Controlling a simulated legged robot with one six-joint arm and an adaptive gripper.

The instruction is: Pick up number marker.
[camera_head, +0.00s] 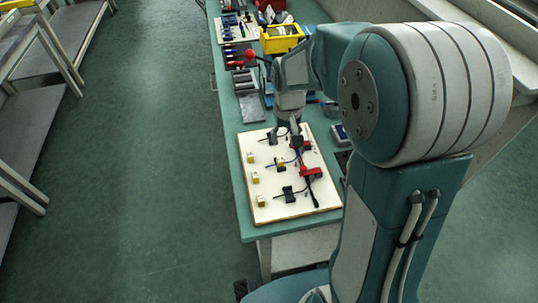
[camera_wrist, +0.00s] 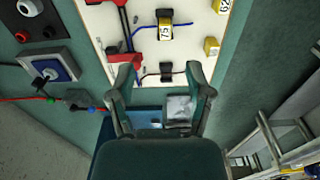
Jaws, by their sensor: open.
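Several small yellow number markers show on the white board (camera_head: 240,195). Three stand along its left side, such as the front-left marker (camera_head: 260,200); a fourth marker (camera_head: 281,161) sits at a black clip near the middle. In the wrist view, the marker at the clip (camera_wrist: 165,32) has dark digits and a blue cable beside it. Two other markers (camera_wrist: 211,46) (camera_wrist: 221,6) stand on the board to its right. My gripper (camera_wrist: 159,70) is open and empty over the board's far edge, its fingers either side of an empty black clip (camera_wrist: 166,72). Its fingertips are hard to make out in the head view.
A red pipe piece (camera_head: 310,172) and cables lie on the board's right half. Behind it on the green bench are a grey tray (camera_head: 251,108), a yellow bin (camera_head: 282,39) and a red ball-topped part (camera_head: 249,55). A blue-topped switch box (camera_wrist: 50,67) stands beside the board.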

